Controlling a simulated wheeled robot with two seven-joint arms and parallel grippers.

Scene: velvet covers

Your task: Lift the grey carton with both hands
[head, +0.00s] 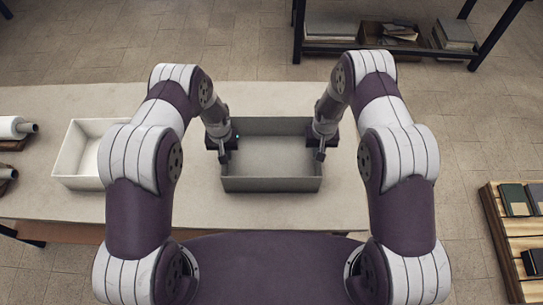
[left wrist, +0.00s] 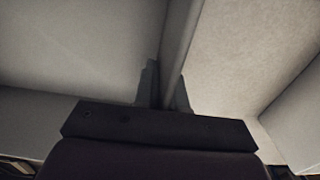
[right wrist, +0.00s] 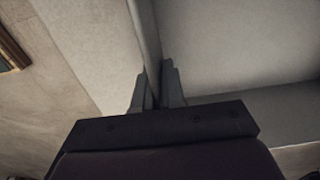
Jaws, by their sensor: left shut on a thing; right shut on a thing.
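The grey carton (head: 272,184) is an open, empty box in the middle of the table in the head view. My left gripper (head: 223,155) is shut on its left wall, one finger inside and one outside; the wall (left wrist: 181,40) runs between the fingers in the left wrist view. My right gripper (head: 319,153) is shut on the right wall in the same way, and that wall (right wrist: 147,35) shows between its fingers in the right wrist view. The carton looks level. I cannot tell whether its underside touches the table.
A white open box (head: 75,152) stands on the table (head: 200,208) left of the carton, with dark-ended rolls (head: 12,128) at the far left. A slatted stand with books (head: 515,200) is at the right. A dark-framed shelf (head: 400,50) stands behind.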

